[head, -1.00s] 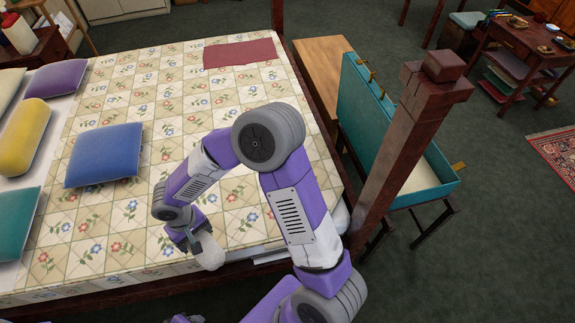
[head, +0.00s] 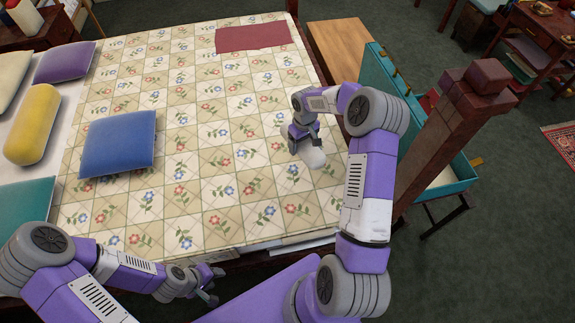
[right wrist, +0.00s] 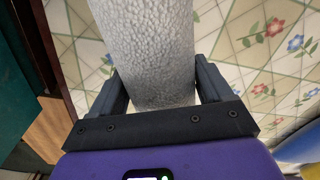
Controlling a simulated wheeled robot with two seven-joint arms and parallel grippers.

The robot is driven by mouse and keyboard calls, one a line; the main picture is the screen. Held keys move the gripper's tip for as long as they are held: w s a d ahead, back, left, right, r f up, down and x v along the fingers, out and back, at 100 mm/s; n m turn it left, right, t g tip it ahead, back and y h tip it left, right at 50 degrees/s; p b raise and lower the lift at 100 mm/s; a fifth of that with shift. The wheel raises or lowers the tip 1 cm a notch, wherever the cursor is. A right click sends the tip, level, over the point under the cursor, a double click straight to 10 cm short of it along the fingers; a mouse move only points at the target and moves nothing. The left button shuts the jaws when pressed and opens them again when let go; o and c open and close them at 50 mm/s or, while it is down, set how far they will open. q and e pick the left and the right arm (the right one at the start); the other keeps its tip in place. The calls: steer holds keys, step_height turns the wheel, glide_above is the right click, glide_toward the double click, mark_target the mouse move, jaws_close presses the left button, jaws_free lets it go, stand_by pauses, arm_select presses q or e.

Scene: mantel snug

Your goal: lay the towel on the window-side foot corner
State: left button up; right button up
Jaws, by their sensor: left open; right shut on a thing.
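A rolled white towel (right wrist: 148,50) fills the space between the fingers of my right gripper (right wrist: 160,90) in the right wrist view. In the head view the towel (head: 312,160) hangs from my right gripper (head: 301,140), over the near right part of the bed. I cannot tell whether the towel touches the quilt. The bed (head: 200,205) has a patterned quilt with flowers and checks. My left gripper (head: 212,286) is open and empty, near the bed's near edge.
A brown bedpost (head: 440,140) stands at the right corner, close to my right arm. Blue (head: 118,143), yellow (head: 32,125), purple (head: 64,62) and teal (head: 25,205) cushions lie at the left. A dark red cloth (head: 252,37) lies at the far right. The quilt's middle is clear.

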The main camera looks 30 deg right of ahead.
steer(key=d+f, duration=0.1)
steer(key=f, duration=0.1)
steer(key=d+f+b, duration=0.1)
steer(key=d+f, duration=0.2)
steer(key=f, duration=0.1)
steer(key=shift+s+d+f, duration=0.1)
steer(key=shift+s+d, duration=0.25)
steer(key=shift+f+b, duration=0.7)
steer(key=shift+f, duration=1.4)
steer(key=shift+f, duration=0.1)
steer(key=o, duration=1.1)
steer(key=shift+f, duration=0.1)
steer(key=shift+o, duration=0.2)
steer(key=shift+r, duration=0.2)
step_height(320, 180, up, 12)
steer(key=p, duration=0.3)
